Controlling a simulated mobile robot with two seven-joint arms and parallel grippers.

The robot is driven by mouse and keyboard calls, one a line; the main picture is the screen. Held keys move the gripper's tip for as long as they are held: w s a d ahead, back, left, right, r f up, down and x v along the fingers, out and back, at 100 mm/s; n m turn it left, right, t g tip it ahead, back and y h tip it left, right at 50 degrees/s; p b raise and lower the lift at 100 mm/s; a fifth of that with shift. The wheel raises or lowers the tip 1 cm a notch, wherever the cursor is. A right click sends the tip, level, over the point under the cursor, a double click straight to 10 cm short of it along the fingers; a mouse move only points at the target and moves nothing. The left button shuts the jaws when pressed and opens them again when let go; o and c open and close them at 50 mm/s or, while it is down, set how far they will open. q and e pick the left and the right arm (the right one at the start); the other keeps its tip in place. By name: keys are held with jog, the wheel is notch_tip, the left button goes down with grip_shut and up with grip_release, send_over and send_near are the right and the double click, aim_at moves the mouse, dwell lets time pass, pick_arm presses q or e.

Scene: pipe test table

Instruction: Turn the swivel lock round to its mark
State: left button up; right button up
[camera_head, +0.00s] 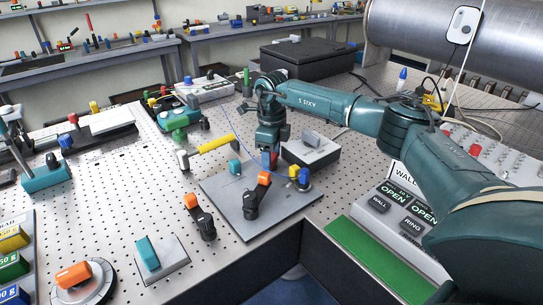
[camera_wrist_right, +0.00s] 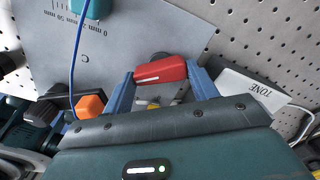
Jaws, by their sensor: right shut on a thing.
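My right gripper (camera_head: 268,157) reaches down to the back edge of a grey plate (camera_head: 225,205). In the right wrist view its two blue fingers (camera_wrist_right: 160,90) are shut on a red block (camera_wrist_right: 160,71) with a white line on its face. This block seems to be the handle of the swivel lock. A dark round part shows just beyond it, and a little yellow shows between the fingers. In the head view only a bit of red shows at the fingertips. I cannot make out the lock's mark. My left gripper is not in view.
A box marked TONE (camera_wrist_right: 250,88) stands close beside the right fingers. A teal block (camera_wrist_right: 98,8) and a thin blue cable (camera_wrist_right: 76,60) are also close.

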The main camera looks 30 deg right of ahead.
jog(key=shift+r+m+p, duration=0.1)
jog(key=shift+m+p, duration=0.65)
jog(key=shift+m, duration=0.35)
jog(key=shift+f+m, duration=0.2)
jog(key=shift+m, duration=0.4)
jog(key=shift+s+r+m+p, duration=0.1)
jog(key=shift+r+m+p, duration=0.05)
jog(key=shift+m+p, duration=0.8)
jog(key=shift+m, duration=0.55)
jog(key=o, duration=1.1)
jog(key=shift+o, duration=0.3)
